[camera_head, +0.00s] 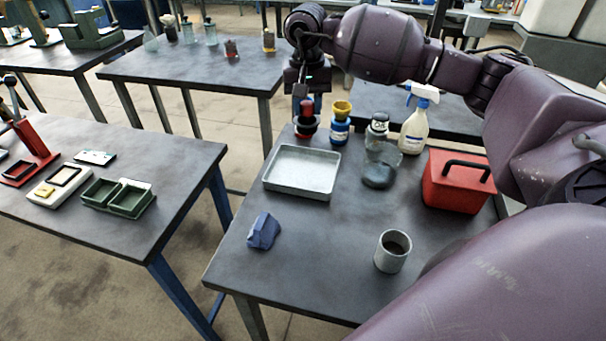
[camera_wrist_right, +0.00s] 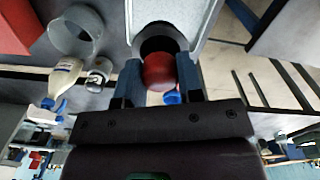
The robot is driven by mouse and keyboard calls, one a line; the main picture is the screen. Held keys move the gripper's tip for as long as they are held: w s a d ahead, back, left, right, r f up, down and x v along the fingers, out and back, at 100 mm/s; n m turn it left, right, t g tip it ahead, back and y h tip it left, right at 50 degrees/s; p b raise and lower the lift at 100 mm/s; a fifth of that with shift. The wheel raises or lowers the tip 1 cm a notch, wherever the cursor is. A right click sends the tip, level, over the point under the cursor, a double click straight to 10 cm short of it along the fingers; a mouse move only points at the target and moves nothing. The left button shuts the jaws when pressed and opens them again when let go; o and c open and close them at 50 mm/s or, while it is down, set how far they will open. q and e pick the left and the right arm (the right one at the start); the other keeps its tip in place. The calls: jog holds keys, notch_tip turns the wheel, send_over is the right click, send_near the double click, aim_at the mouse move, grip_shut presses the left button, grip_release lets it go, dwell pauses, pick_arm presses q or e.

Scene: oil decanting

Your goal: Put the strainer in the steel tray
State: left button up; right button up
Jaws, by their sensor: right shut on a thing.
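The strainer appears to be the dark round piece with a red knob (camera_head: 306,106) behind the tray. My right gripper (camera_head: 305,98) points down over it, its fingers on either side of the knob. In the right wrist view the right gripper (camera_wrist_right: 160,78) is shut on the red knob (camera_wrist_right: 159,72), with a dark round rim (camera_wrist_right: 157,42) beyond it. More red shows under the dark part; whether it rests on something is unclear. The pale steel tray (camera_head: 302,172) lies empty in front of it, and its edge shows in the right wrist view (camera_wrist_right: 207,18). My left gripper is out of view.
A blue bottle with a yellow top (camera_head: 341,124) stands close right of the strainer. A grey cup (camera_head: 392,253) and blue lump (camera_head: 264,232) stand in front.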

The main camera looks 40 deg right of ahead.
jog(key=shift+w+d+r+m, duration=0.15)
jog(key=shift+d+r+m, duration=0.15)
jog(key=shift+d+r, duration=0.35)
jog(key=shift+d+f, duration=0.15)
jog(key=shift+d, duration=0.15)
send_near(311, 183)
jog(key=shift+d+f+p, duration=0.1)
jog(key=shift+f+p, duration=0.3)
jog(key=shift+f, duration=1.05)
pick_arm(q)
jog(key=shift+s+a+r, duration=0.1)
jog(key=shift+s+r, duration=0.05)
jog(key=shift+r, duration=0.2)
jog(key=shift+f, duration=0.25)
pick_arm(e)
jog(key=shift+f, duration=0.2)
jog(key=o, duration=1)
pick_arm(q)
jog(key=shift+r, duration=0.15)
